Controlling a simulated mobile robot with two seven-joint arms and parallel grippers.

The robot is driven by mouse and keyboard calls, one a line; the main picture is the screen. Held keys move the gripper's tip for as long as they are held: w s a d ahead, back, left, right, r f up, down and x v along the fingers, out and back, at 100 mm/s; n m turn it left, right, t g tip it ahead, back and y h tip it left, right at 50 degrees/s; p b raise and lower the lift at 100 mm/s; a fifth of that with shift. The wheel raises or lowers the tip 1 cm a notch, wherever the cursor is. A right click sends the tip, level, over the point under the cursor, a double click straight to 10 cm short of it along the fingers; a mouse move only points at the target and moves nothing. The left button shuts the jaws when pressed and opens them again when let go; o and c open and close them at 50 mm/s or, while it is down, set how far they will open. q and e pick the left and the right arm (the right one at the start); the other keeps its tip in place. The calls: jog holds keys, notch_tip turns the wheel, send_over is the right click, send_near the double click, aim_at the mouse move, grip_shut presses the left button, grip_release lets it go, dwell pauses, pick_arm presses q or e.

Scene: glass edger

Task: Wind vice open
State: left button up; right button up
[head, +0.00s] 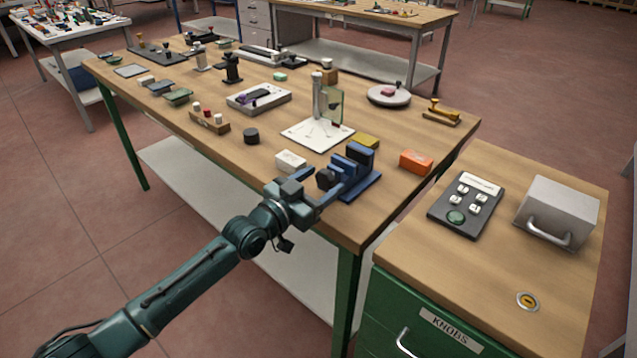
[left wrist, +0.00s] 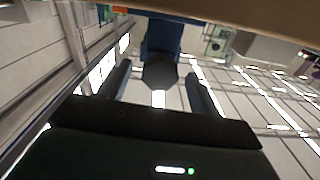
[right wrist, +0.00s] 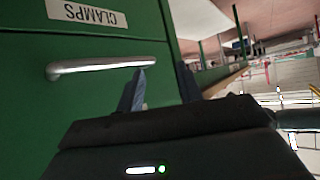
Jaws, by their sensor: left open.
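The blue vice (head: 360,178) stands near the front edge of the wooden workbench. My left gripper (head: 326,190) is at the vice's front end, over the bench edge. In the left wrist view, a dark faceted knob (left wrist: 160,74) on the vice's end (left wrist: 163,38) sits between the two open fingers (left wrist: 160,88), with gaps visible on both sides. My right gripper (right wrist: 160,85) shows only in the right wrist view. Its fingers are apart with nothing seen between them, beside a green drawer front. The vice jaws' gap is too small to judge.
A green cabinet (head: 420,310) stands at right with a button panel (head: 466,205). The right gripper is close to a drawer handle (right wrist: 105,66).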

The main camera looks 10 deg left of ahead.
pick_arm(q)
jog(key=shift+c, duration=0.5)
jog(key=c, duration=0.9)
jog(key=n, duration=0.3)
jog(key=shift+f, duration=0.1)
jog(key=shift+n+b, duration=0.45)
jog(key=shift+n, duration=1.45)
jog(key=o, duration=1)
